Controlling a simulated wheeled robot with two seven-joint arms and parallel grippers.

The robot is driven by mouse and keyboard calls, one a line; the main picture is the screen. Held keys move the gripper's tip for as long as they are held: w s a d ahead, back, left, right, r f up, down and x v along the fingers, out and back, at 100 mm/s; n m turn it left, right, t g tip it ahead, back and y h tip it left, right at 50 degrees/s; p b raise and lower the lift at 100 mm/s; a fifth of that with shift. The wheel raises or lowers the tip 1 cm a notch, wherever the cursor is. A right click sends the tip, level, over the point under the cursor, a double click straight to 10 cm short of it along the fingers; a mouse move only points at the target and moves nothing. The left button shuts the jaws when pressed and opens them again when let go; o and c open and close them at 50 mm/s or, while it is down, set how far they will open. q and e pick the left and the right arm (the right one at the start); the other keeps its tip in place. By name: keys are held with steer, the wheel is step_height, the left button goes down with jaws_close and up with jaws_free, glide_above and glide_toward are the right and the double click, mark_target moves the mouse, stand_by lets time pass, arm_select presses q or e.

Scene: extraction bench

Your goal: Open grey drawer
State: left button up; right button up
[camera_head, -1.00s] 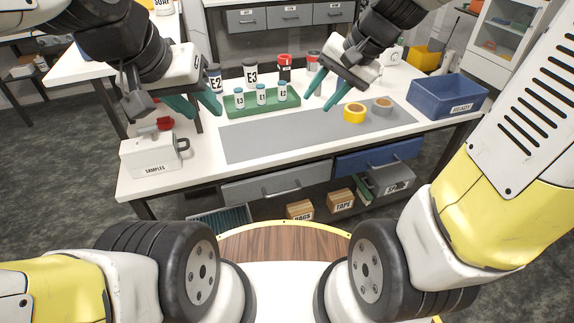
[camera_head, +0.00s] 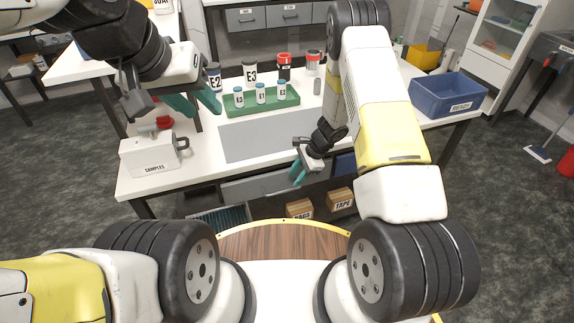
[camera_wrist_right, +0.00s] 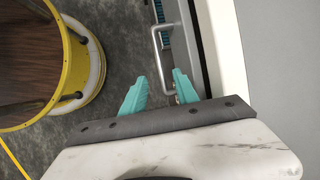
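The grey drawer (camera_head: 245,190) is under the bench's front edge, left of the blue drawer (camera_head: 345,163). It looks shut, and my right gripper and forearm cover its right part. Its metal bar handle (camera_wrist_right: 156,50) stands out from the front in the right wrist view. My right gripper (camera_head: 298,174) is low in front of the bench edge, fingers pointing down. In the wrist view its teal fingers (camera_wrist_right: 160,82) are open, with the near end of the handle in the gap between them; contact cannot be told. My left gripper (camera_head: 194,104) is open and empty above the bench's left side.
A samples box (camera_head: 148,156) and a green rack (camera_head: 236,110) with small bottles stand on the bench. A blue crate (camera_head: 445,98) is at the right. Cardboard boxes (camera_head: 299,208) sit on the shelf below. My round wooden base top (camera_wrist_right: 30,60) lies near the right gripper.

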mark_target(285, 190)
steer(key=x, duration=0.7)
steer(key=shift+a+f, duration=0.15)
steer(key=shift+f, duration=0.15)
jaws_close()
steer(key=shift+r, duration=0.1)
stand_by(1.0)
